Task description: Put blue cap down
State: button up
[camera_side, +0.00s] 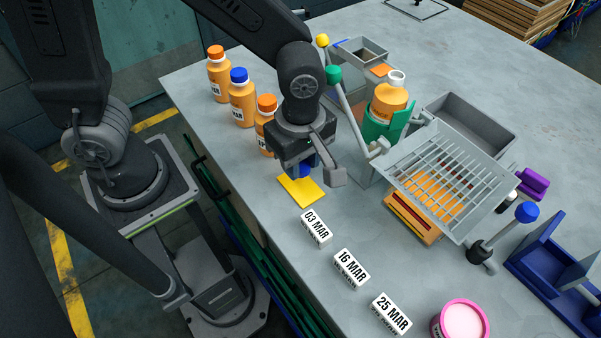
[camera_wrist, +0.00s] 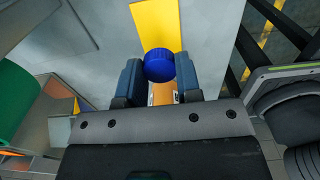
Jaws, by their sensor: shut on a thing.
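The blue cap (camera_wrist: 159,65) is between the two fingers of my gripper (camera_wrist: 159,82) in the wrist view. In the side view the cap (camera_side: 305,170) shows just below my gripper (camera_side: 308,167), over or on the edge of a yellow plate (camera_side: 301,191). I cannot tell whether the cap touches the plate. The yellow plate also shows in the wrist view (camera_wrist: 156,22). An open orange bottle with a white neck (camera_side: 390,98) stands in a green holder (camera_side: 385,128) to the right of my gripper.
Capped orange bottles (camera_side: 242,104) stand left of my arm, near the table edge. White date blocks (camera_side: 316,228) lie in front of the yellow plate.

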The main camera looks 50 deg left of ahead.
aim_at(300, 185)
jog(key=shift+f, duration=2.25)
jog(key=shift+f, duration=0.1)
jog(key=o, duration=0.9)
